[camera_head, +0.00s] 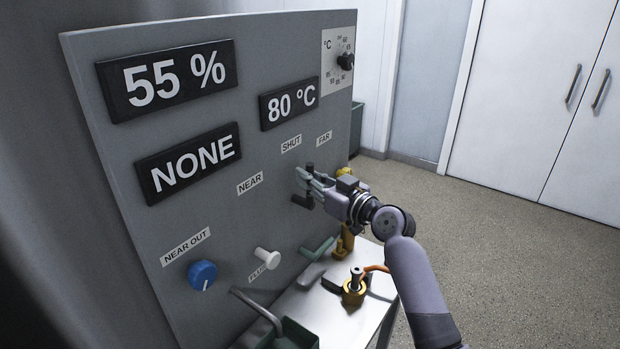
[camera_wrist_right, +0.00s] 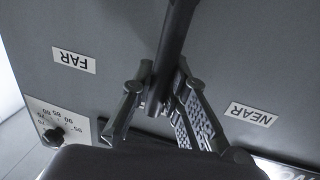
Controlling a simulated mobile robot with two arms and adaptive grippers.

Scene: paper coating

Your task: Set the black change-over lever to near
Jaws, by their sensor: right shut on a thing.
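The black change-over lever (camera_head: 302,201) is on the grey panel, below the SHUT label (camera_head: 291,144) and between the NEAR label (camera_head: 250,184) and the FAR label (camera_head: 324,138). My right gripper (camera_head: 310,185) is at the lever and shut on it, covering part of it. In the right wrist view the dark lever (camera_wrist_right: 178,35) runs down from the top edge to between the fingers of the gripper (camera_wrist_right: 160,110), between FAR (camera_wrist_right: 74,60) and NEAR (camera_wrist_right: 252,114). A panel display (camera_head: 190,162) reads NONE. My left gripper is out of view.
A blue knob (camera_head: 202,274) and a white knob (camera_head: 267,257) are lower on the panel. A temperature dial (camera_head: 345,61) is at the top right. Below, a white bench (camera_head: 322,312) carries a brass fitting (camera_head: 354,290) and a green container (camera_head: 296,334). Open floor lies to the right.

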